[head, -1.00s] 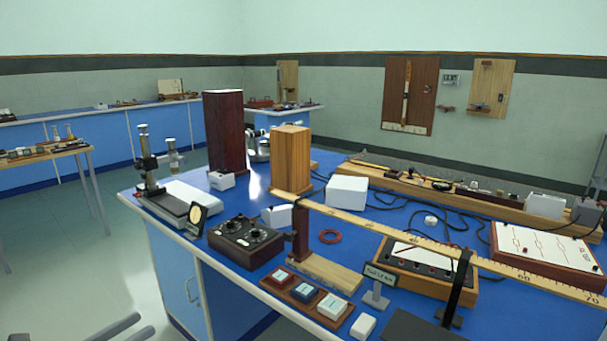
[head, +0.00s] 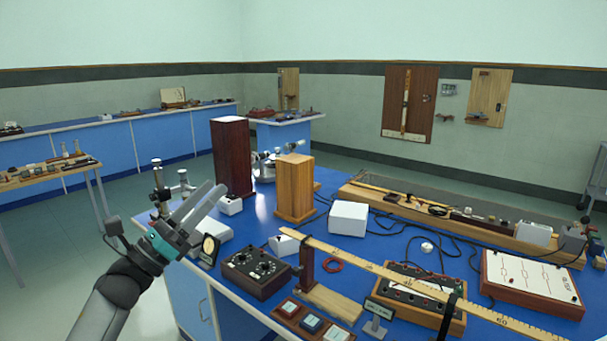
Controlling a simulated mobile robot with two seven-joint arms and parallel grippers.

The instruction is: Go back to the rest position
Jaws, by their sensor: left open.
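My left gripper (head: 207,207) is raised in the lower left of the head view, in front of the near left corner of the blue bench (head: 262,215). Its fingers point up and to the right, and they are open with nothing seen between them. It partly hides the microscope-like stand (head: 158,175) and its white base. I cannot tell whether it touches anything. My right gripper is not in view.
A long wooden ruler (head: 380,275) crosses the bench on supports. Open floor (head: 130,290) lies left of the bench.

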